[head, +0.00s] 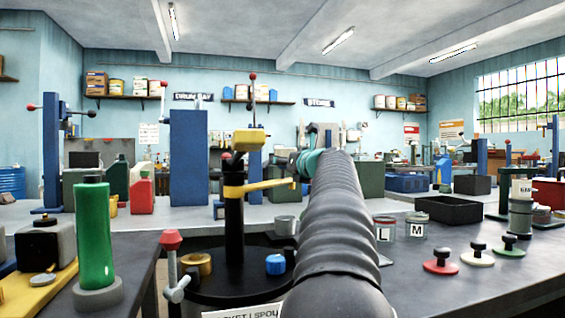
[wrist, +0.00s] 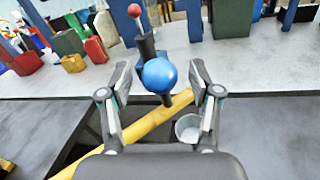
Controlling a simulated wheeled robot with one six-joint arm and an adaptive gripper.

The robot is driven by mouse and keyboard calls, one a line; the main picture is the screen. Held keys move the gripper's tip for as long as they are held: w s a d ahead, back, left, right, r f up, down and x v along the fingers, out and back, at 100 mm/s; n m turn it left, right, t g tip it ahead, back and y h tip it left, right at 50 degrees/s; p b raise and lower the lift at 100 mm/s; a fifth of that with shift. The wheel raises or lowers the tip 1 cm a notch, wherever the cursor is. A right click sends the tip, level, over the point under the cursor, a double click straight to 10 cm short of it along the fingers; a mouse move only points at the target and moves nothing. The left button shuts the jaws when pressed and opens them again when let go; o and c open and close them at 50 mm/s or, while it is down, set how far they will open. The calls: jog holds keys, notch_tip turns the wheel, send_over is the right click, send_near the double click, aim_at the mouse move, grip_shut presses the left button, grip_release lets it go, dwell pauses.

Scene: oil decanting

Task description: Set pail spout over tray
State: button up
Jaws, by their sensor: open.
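My gripper (head: 318,132) is open at the far end of my dark ribbed arm. In the wrist view its two fingers (wrist: 160,85) stand on either side of a blue ball knob (wrist: 159,75), which shows between them; contact is not visible. A yellow bar (head: 262,186) reaches right from a black post; a yellow bar also runs slantwise below the knob in the wrist view (wrist: 140,128). A small grey metal pail (head: 285,225) stands beside the post and shows below the right finger (wrist: 188,127). A black rectangular tray (head: 450,209) lies to the right. I cannot clearly make out a spout.
The black post (head: 234,230) rises from a round black base (head: 235,290). A green cylinder (head: 95,235) stands at left. A red-knobbed lever (head: 172,260) stands near the base. Jars (head: 416,226) and several knobbed discs (head: 440,262) occupy the right bench.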

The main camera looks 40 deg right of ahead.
jog(key=shift+w+d, duration=0.2)
jog(key=shift+w, duration=0.4)
grip_shut()
